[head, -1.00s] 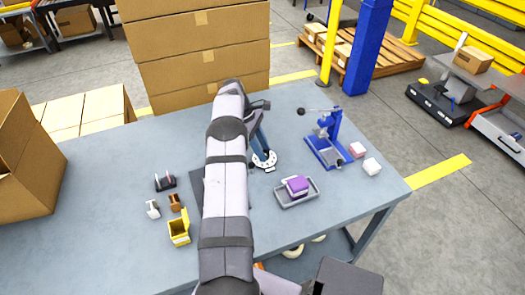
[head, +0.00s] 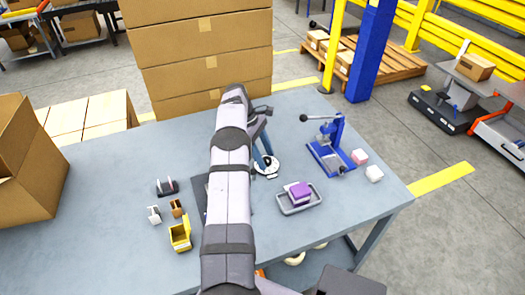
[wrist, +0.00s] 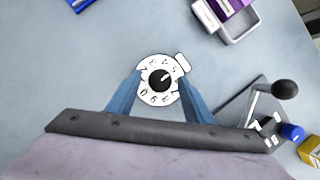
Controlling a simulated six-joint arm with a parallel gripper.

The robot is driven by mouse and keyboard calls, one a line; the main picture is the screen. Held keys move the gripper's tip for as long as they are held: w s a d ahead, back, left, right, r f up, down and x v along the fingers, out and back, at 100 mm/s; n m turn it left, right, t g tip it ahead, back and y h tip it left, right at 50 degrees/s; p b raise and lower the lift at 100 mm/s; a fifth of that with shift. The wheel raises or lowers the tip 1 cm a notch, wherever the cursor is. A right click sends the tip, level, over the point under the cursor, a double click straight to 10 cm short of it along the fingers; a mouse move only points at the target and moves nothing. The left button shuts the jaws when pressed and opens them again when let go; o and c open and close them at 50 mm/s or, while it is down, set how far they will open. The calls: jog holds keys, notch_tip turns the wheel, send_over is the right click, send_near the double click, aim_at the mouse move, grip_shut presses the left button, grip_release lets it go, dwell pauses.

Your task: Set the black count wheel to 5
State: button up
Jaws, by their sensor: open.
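The black count wheel (wrist: 160,81) is a round black knob with a pale mark, in the middle of a white dial with digits around it. The pale mark points to the upper right in the wrist view, but I cannot tell for sure which digit it shows. A small white tab (wrist: 182,59) sits at the dial's upper right edge. My gripper (wrist: 160,76) is open, with one blue finger on each side of the dial, apart from the knob. In the head view the dial (head: 267,168) is partly hidden under my gripper (head: 264,155).
A grey tray (head: 300,208) with a purple-topped stack stands right of the dial. A blue lever press (head: 328,150) is behind it, beside pink and white blocks. A yellow box (head: 180,237) and small dispensers are at left. Tall cartons (head: 205,60) stand behind the table.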

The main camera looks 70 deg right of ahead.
jog(key=v, duration=0.5)
jog(key=shift+r, duration=0.2)
jog(key=p+v, duration=0.1)
jog(key=p, duration=0.4)
jog(key=shift+w+r, duration=0.15)
jog(key=shift+r, duration=0.2)
jog(key=shift+w+r+p, duration=0.1)
jog(key=shift+p, duration=0.4)
